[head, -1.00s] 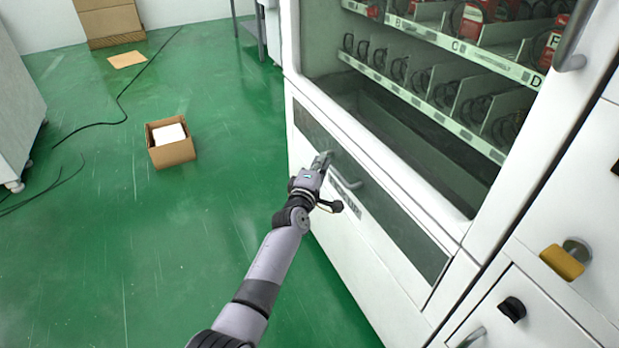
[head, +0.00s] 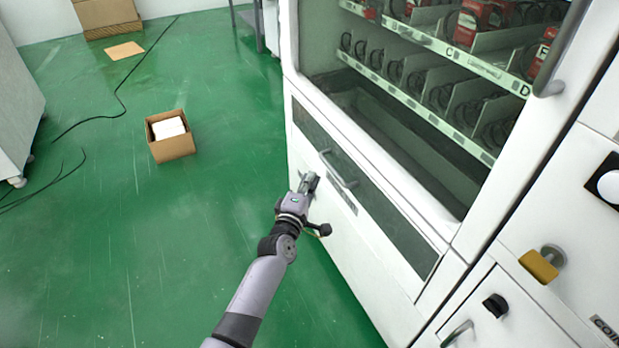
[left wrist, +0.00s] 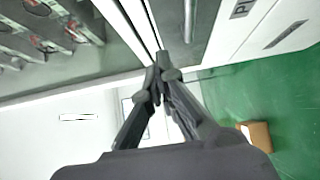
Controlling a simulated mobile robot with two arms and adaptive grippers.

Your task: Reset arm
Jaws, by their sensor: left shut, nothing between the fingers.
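My left arm reaches in from the bottom of the head view. Its gripper (head: 310,180) is shut and empty, in front of the white vending machine (head: 335,232), just left of the handle (head: 338,168) on the dark pickup flap (head: 400,222). In the picture a small gap shows between the fingertips and the handle. In the left wrist view the shut fingers (left wrist: 164,66) point toward the machine front, with nothing between them. My right gripper is out of view.
An open cardboard box (head: 170,138) with something white inside stands on the green floor. Black cables (head: 118,92) lie at the left.

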